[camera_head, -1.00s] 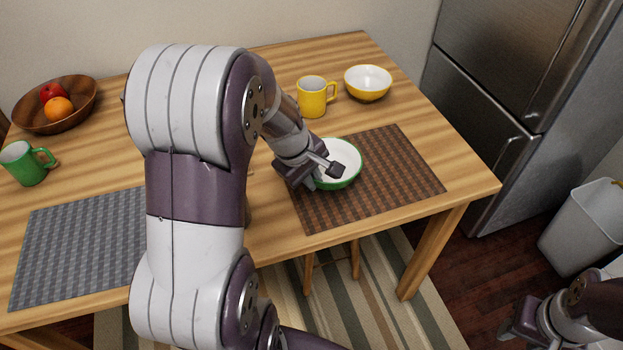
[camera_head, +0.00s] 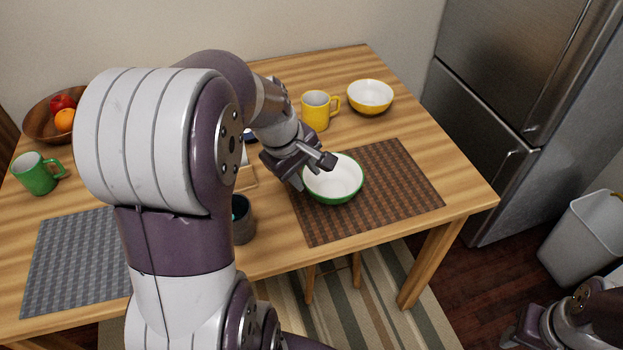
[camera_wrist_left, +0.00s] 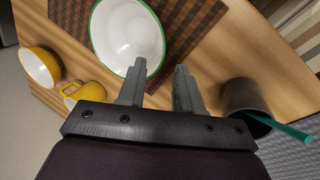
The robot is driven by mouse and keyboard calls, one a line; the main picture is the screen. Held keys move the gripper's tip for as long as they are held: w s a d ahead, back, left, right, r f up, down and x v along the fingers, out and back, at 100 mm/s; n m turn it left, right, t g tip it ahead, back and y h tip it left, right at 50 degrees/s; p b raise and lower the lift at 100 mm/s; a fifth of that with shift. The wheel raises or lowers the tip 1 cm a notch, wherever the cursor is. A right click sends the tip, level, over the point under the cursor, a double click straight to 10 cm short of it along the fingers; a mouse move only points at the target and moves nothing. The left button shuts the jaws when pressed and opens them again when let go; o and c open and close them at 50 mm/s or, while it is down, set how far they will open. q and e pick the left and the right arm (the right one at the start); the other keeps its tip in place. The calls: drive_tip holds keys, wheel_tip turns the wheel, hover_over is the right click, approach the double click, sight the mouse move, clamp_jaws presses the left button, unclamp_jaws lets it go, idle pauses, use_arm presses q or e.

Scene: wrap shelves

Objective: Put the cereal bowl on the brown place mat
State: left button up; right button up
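A white bowl with a green outside and rim (camera_head: 333,180) sits upright on the left part of the brown checked place mat (camera_head: 395,185). The bowl (camera_wrist_left: 125,35) and part of the mat (camera_wrist_left: 195,15) also show in the left wrist view. My left gripper (camera_head: 313,170) is at the bowl's left rim, seemingly a little above it. In the left wrist view its two fingers (camera_wrist_left: 158,88) are apart with nothing held between them. One finger overlaps the bowl's rim in that view; I cannot tell whether they touch. My right gripper (camera_head: 512,336) is at the lower right, mostly cut off.
A yellow mug (camera_head: 316,111) and yellow bowl (camera_head: 370,97) stand behind the mat. A dark cup (camera_head: 242,222) stands left of the mat, partly behind my arm. A grey mat (camera_head: 75,265), green mug (camera_head: 37,175) and wooden fruit bowl (camera_head: 38,125) are further left.

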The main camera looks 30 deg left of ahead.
use_arm(q)
drive_tip(key=s+d+f+m+g+y, duration=0.1)
drive_tip(key=s+d+f+m+g, duration=0.1)
drive_tip(key=s+d+f+m, duration=0.4)
drive_tip(key=s+d+m, duration=0.1)
drive_tip(key=d+m, duration=0.3)
drive_tip(key=m, duration=0.4)
drive_tip(key=shift+s+f+m, duration=0.15)
drive_tip(key=shift+s+m, duration=0.1)
drive_tip(key=shift+m, duration=0.15)
